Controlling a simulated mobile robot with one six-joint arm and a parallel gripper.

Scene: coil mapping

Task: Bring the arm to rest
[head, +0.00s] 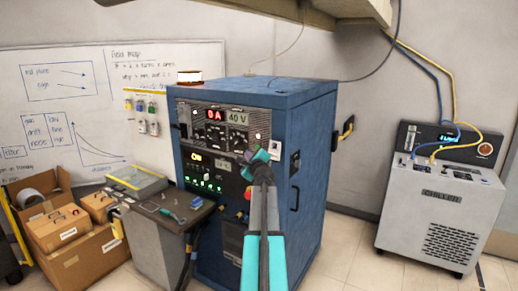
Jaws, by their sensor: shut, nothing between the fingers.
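My arm reaches up from the bottom centre of the head view, with teal and dark grey links. My gripper (250,166) is at its far end, in front of the blue power cabinet (295,120). It is small in the picture and looks shut and empty. It overlaps the right part of the cabinet's front panel; I cannot tell whether it touches it. The panel's displays (226,115) read 0 A and 40 V. A red button shows beside my wrist, partly hidden by the arm.
A small bench (150,225) with tools stands left of the cabinet. Cardboard boxes (85,260) sit farther left, before a whiteboard (60,75). A chiller (432,205) with blue and yellow hoses stands at the right. Floor between cabinet and chiller is clear. A shelf (330,10) overhangs at the top.

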